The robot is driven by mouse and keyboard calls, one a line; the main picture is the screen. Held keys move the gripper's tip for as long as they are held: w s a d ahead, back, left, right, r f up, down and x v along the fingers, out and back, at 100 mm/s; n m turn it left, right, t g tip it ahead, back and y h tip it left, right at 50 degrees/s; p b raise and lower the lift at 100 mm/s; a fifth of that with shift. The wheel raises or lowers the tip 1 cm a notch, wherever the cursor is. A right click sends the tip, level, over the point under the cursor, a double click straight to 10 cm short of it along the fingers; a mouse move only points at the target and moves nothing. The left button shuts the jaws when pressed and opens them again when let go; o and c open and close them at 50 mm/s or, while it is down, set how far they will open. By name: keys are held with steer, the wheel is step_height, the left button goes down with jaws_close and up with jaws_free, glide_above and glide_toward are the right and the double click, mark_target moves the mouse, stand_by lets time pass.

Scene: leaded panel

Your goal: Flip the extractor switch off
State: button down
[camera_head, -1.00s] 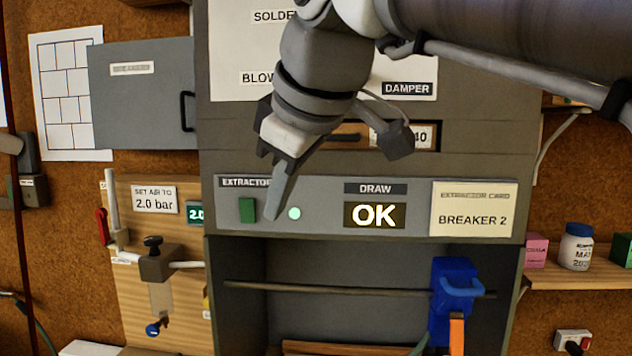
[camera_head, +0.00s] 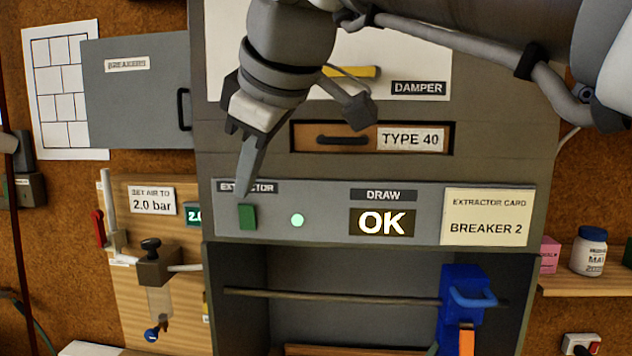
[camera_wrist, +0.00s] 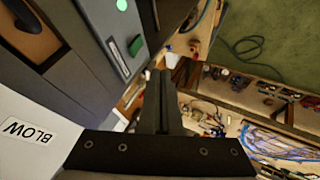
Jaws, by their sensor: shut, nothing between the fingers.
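The extractor switch is a green rocker (camera_head: 247,217) on the grey panel strip, under the EXTRACTOR label (camera_head: 247,186). It also shows in the wrist view as a green rocker (camera_wrist: 136,45). A pale green lamp (camera_head: 297,220) is lit to its right. The DRAW display (camera_head: 382,222) reads OK. My gripper (camera_head: 243,192) is shut and empty. Its fingertips point down just above the green rocker and cover part of the label in the head view. In the wrist view the fingers (camera_wrist: 163,75) appear beside the rocker, apart from it.
An EXTRACTOR CARD (camera_head: 488,217) at right reads BREAKER 2. A TYPE 40 drawer (camera_head: 370,138) sits above the strip. A grey breakers box (camera_head: 135,92) hangs at left. A blue clamp (camera_head: 465,300) is on a rod in the open bay below.

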mark_target(241, 206)
steer(key=w+a+f, duration=0.1)
steer(key=w+f, duration=0.1)
steer(key=w+a+f+p, duration=0.1)
steer(key=w+f, duration=0.1)
steer(key=w, duration=0.1)
steer(key=w+a+f, duration=0.1)
steer(key=w+f, duration=0.1)
steer(key=shift+w+f, duration=0.1)
steer(key=shift+w, duration=0.05)
steer(key=shift+w+d+p, duration=0.1)
steer(key=shift+w+p, duration=0.25)
steer(key=shift+w, duration=0.25)
steer(key=shift+w, duration=0.3)
steer(key=shift+r+p, duration=0.3)
steer(key=shift+p, duration=0.05)
steer(key=shift+r+p, duration=0.6)
steer(key=shift+r, duration=0.1)
